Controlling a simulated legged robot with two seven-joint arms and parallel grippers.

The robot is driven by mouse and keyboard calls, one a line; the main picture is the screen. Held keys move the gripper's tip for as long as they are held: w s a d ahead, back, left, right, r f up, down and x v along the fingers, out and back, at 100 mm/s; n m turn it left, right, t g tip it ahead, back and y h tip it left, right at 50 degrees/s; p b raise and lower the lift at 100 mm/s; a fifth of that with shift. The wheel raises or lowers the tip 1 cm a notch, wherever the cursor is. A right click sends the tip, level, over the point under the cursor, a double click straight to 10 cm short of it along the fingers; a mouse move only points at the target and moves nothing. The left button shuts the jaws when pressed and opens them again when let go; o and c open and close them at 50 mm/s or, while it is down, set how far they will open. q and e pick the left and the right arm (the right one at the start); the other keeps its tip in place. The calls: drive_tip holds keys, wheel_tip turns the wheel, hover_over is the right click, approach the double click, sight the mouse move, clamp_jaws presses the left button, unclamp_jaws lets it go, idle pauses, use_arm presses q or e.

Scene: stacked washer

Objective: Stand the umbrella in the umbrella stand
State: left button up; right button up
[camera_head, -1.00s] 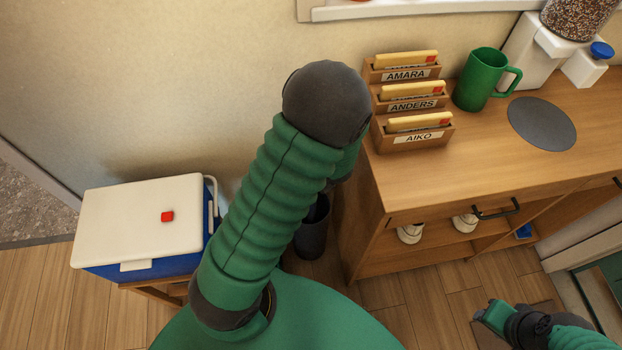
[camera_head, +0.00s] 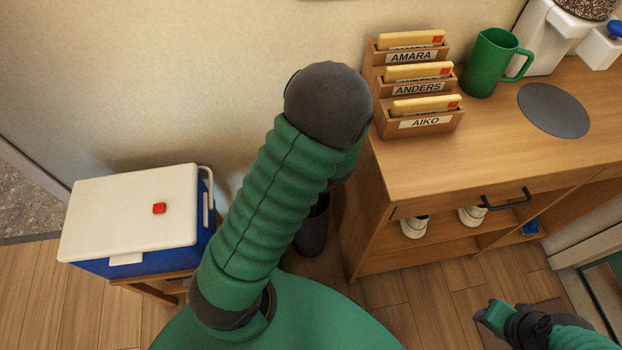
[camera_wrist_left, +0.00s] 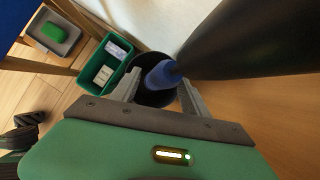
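A dark round bin, which looks like the umbrella stand (camera_head: 313,228), is on the floor beside the cabinet, partly behind my left arm. In the left wrist view its dark opening (camera_wrist_left: 150,97) lies beyond my left gripper (camera_wrist_left: 160,80). Those fingers are spread, with a blue part (camera_wrist_left: 160,74) between them and a visible gap at the left finger. A large black tapered shape (camera_wrist_left: 250,45) runs from it to the upper right; it may be the umbrella, but I cannot be sure. My left gripper is hidden in the head view. My right gripper (camera_head: 490,316) is low right, its fingers unclear.
A blue cooler with a white lid (camera_head: 130,205) stands left. The wooden cabinet (camera_head: 480,145) at right carries a letter rack (camera_head: 415,90) and a green mug (camera_head: 490,62). A green bin with boxes (camera_wrist_left: 108,72) and a grey tray (camera_wrist_left: 52,35) show in the left wrist view.

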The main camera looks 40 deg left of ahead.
use_arm(q)
drive_tip(key=shift+o, duration=0.2)
drive_tip(key=p+v, duration=0.9)
drive_tip(key=v, duration=0.7)
drive_tip(key=shift+d+r+p, duration=0.25)
drive_tip(key=shift+r+p, duration=0.1)
drive_tip(key=shift+p, duration=0.05)
drive_tip(key=shift+s, duration=0.1)
